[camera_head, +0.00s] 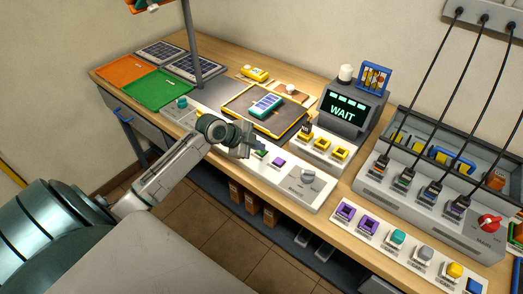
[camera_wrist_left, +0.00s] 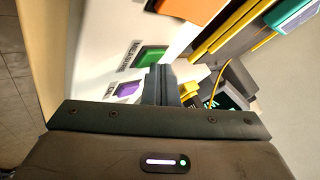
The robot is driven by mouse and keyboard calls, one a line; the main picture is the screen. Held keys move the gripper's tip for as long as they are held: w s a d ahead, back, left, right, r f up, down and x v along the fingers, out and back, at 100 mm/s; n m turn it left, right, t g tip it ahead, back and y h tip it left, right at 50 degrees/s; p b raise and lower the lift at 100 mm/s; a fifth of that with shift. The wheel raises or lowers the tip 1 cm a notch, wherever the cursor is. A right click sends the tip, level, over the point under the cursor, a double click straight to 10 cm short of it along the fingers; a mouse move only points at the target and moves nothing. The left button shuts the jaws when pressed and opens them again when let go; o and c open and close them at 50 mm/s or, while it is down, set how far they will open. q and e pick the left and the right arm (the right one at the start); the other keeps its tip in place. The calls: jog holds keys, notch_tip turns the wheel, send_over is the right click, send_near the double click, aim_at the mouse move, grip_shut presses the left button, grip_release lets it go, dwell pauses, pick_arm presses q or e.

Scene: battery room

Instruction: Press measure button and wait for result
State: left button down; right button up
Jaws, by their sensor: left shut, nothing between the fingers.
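The green measure button (camera_head: 261,153) sits on the white control panel (camera_head: 322,186) at the bench's front. My left gripper (camera_head: 247,145) is shut and empty, just left of the green button in the head view. In the left wrist view its closed fingertips (camera_wrist_left: 159,78) appear close beside the green button; I cannot tell whether they touch it. The display unit (camera_head: 343,112) reads WAIT in green letters. My right gripper is not in view.
A purple button (camera_head: 278,162) is beside the green one. A teal-and-white module (camera_head: 266,105) lies on a dark, yellow-edged pad (camera_head: 289,123). Yellow sockets (camera_head: 322,143) stand below the display. A grey post (camera_head: 191,45) rises behind my arm. A cabled charger (camera_head: 425,201) is at right.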

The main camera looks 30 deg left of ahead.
aim_at(258, 152)
pick_arm(q)
jog(key=shift+r+p, duration=0.45)
jog(key=shift+r, duration=0.3)
notch_tip(258, 152, up, 5)
jog(key=p, duration=0.3)
jog(key=shift+p, duration=0.4)
jog(key=shift+f, duration=0.1)
